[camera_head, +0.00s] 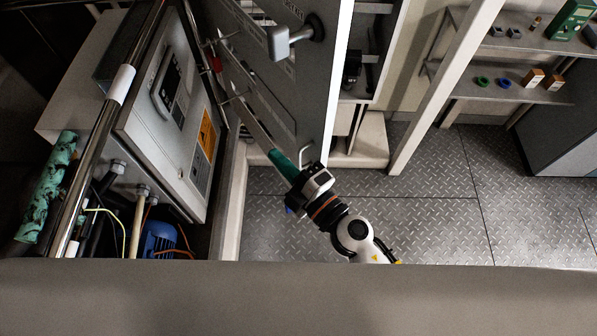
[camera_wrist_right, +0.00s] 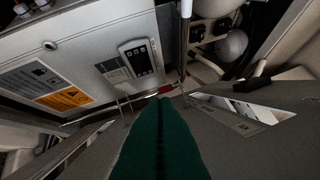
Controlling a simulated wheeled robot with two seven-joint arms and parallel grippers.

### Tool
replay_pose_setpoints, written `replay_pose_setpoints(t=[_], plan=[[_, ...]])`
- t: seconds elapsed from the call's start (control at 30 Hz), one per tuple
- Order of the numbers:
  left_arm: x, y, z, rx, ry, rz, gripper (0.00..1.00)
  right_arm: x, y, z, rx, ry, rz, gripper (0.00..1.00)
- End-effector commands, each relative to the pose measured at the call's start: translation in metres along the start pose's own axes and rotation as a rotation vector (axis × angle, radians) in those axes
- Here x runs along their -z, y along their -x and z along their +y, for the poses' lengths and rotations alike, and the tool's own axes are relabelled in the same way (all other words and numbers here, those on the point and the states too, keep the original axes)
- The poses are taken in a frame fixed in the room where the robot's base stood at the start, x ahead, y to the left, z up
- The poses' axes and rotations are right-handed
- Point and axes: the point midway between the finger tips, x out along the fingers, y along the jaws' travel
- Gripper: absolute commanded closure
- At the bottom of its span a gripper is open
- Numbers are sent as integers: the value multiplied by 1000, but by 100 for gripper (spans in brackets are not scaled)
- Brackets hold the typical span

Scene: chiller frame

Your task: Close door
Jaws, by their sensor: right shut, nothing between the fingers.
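The door (camera_head: 337,75) is a tall pale panel at the top middle of the head view. It stands open at an angle to the frame on its left, with a dark latch handle (camera_head: 290,37) near the top. My right gripper (camera_head: 276,154) has green fingers, shut and empty, pointing up-left along the door's lower inner side. In the right wrist view the green fingers (camera_wrist_right: 160,103) point forward, with grey door panels (camera_wrist_right: 262,118) beside them. Whether the fingers touch the door cannot be told. My left gripper is out of view.
A grey control box (camera_head: 165,112) with an orange label is at left, beside pipes and a blue motor (camera_head: 158,238). Shelves (camera_head: 520,85) with small items stand at upper right. The metal plate floor (camera_head: 440,205) at right is clear.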

Motion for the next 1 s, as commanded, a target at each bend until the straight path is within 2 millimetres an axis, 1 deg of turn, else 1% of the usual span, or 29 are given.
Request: replay_pose_setpoints(t=[0.03, 0.2, 0.37, 0.77, 0.87, 1.0], plan=[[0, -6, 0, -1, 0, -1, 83, 13, 7, 5, -5, 4, 7, 100], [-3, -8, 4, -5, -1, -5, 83, 30, 14, 4, -5, 3, 6, 100], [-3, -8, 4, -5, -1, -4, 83, 36, 16, 3, -5, 3, 6, 100], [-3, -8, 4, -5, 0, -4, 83, 38, 17, 2, -6, 3, 2, 100], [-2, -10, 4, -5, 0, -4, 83, 44, 18, 1, -9, 4, -8, 100], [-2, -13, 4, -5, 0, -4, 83, 60, 22, -4, -18, 5, -33, 100]])
